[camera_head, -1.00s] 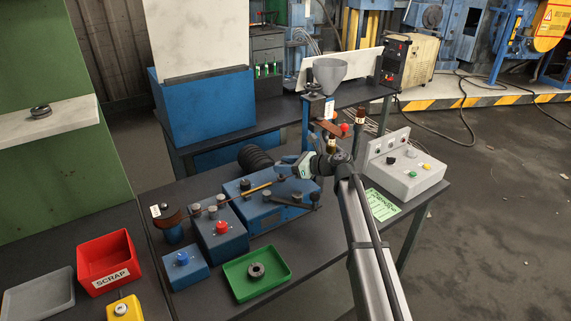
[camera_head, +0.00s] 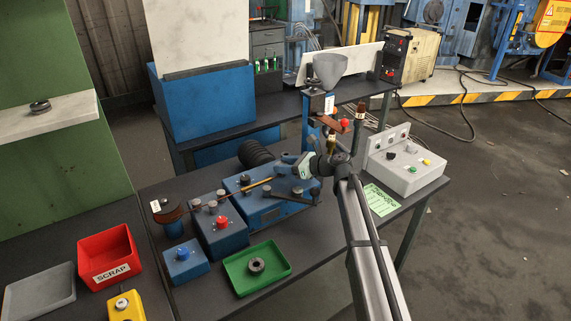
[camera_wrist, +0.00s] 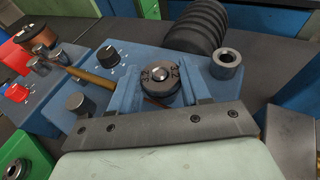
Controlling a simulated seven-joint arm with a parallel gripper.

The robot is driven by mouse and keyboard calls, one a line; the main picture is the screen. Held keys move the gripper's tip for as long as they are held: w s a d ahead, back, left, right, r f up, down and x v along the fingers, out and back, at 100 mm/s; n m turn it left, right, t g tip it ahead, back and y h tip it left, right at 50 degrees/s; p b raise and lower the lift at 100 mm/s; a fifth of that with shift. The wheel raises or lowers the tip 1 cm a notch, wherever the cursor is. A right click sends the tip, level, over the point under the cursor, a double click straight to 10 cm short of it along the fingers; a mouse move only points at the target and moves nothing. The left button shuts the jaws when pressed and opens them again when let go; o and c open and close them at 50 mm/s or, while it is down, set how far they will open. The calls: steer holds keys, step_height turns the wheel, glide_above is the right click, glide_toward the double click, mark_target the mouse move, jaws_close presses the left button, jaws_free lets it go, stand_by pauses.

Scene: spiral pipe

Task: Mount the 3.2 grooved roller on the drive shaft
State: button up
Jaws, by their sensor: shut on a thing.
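A shiny rounded metal tip (camera_wrist: 159,73) shows in the roller's centre hole, so the roller sits around or right over the shaft end. How far down it sits is hidden. In the head view my gripper (camera_head: 286,165) is at the back of the blue unit (camera_head: 268,208), and the roller is too small to make out there.
A grey metal collar (camera_wrist: 227,62) stands right of the roller, with a black ribbed hose (camera_wrist: 195,28) behind. Another roller (camera_head: 257,265) lies in the green tray (camera_head: 277,254); one (camera_head: 40,106) rests on the white shelf (camera_head: 70,112). A red scrap bin (camera_head: 109,252) stands left.

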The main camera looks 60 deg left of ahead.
steer(key=shift+f, duration=0.45)
steer(key=o, duration=1.3)
steer(key=shift+c, duration=0.2)
steer(key=shift+d, duration=0.1)
steer(key=v, duration=1.3)
steer(key=shift+w+d, duration=0.2)
steer(key=shift+d, duration=0.05)
steer(key=shift+d+r, duration=0.1)
